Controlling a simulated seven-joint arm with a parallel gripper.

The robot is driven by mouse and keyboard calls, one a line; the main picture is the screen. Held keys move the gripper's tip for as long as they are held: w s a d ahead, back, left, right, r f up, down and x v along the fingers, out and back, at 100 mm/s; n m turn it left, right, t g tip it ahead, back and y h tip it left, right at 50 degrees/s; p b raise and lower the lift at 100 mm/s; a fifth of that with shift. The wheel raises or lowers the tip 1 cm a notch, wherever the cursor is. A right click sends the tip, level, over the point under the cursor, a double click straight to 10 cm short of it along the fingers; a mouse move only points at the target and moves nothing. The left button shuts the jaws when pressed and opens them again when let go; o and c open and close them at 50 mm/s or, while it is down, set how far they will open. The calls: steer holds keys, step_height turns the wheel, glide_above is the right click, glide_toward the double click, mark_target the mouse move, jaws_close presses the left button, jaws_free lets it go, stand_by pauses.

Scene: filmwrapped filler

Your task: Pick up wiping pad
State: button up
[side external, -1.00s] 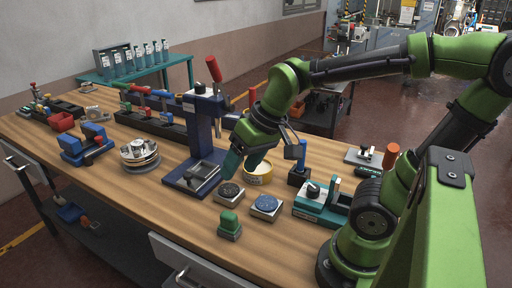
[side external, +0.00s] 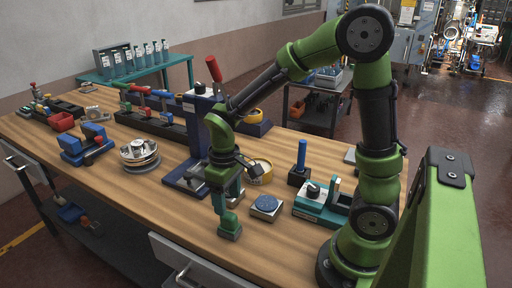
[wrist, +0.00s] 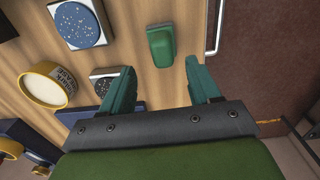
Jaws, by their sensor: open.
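The green block with a raised grip, which looks like the wiping pad (side external: 230,228), sits on the wooden bench near its front edge. In the wrist view the pad (wrist: 160,43) lies ahead of the fingertips, between their lines. My gripper (side external: 229,200) points down just above the pad in the side view; its lower fingers overlap the pad there, so contact is hard to judge. In the wrist view my gripper (wrist: 160,78) has its teal fingers wide apart with nothing between them.
A blue speckled disc block (side external: 266,205) stands right of the pad. A yellow tin (wrist: 45,87), a teal vise (side external: 318,205) and a blue press stand (side external: 190,178) are near. The bench's front edge is close.

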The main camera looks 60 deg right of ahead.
mark_target(228, 214)
step_height(228, 214, down, 8)
steer(key=shift+a+r, duration=0.15)
steer(key=shift+r, duration=0.1)
steer(key=shift+c, duration=0.3)
steer(key=c, duration=1)
